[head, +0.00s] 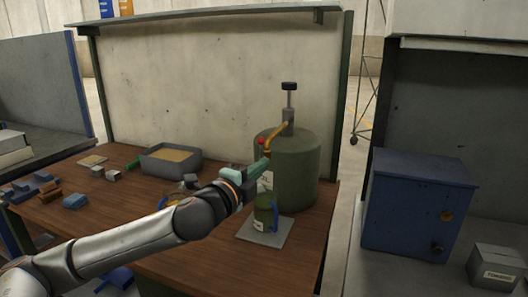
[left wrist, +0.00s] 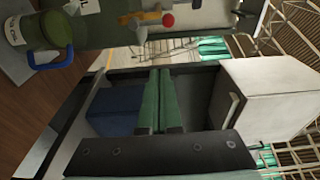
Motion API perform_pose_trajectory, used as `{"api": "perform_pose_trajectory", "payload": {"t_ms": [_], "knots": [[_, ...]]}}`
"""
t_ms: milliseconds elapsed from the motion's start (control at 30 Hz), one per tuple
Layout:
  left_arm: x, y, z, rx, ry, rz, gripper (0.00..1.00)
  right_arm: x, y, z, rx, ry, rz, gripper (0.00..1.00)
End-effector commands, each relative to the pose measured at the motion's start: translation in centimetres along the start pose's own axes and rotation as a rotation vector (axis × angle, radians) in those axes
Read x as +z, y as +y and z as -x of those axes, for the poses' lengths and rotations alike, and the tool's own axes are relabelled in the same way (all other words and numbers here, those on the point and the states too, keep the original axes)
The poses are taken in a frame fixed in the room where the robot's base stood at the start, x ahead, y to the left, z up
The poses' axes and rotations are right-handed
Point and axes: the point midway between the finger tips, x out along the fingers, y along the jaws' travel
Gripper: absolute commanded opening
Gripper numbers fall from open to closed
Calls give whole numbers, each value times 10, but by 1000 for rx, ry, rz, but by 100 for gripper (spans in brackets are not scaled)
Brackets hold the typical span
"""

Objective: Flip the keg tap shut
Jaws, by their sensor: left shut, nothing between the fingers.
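The green keg (head: 292,170) stands upright at the right end of the wooden bench, with a black-topped pump on top. Its brass tap (head: 277,136) curves down to the left and has a red knob (head: 262,141). In the left wrist view the red knob (left wrist: 168,20) and brass tap (left wrist: 138,18) lie near the top edge. My left gripper (head: 259,167) is in front of the keg, just below the red knob in the picture. Its green fingers (left wrist: 160,73) are together and empty, apart from the knob. My right gripper is not in view.
A green mug (head: 264,210) with a blue handle stands on a grey mat (head: 263,233) below my left gripper. A grey tray (head: 160,166) and several small blocks lie to the left. A blue cabinet (head: 405,203) stands right, past a gap.

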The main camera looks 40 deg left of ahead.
Motion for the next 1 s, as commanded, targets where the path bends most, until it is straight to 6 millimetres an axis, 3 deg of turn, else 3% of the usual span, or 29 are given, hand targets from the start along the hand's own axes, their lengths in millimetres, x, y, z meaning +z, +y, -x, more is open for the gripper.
{"api": "perform_pose_trajectory", "payload": {"t_ms": [600, 800, 1000], "knots": [[-1, -2, -97, 1, 0, 3, 0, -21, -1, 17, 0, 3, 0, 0], [28, 1, -85, 4, -2, -5, 0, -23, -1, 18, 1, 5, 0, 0], [37, 1, -81, 2, 1, -1, 0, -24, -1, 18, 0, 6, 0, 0]]}}
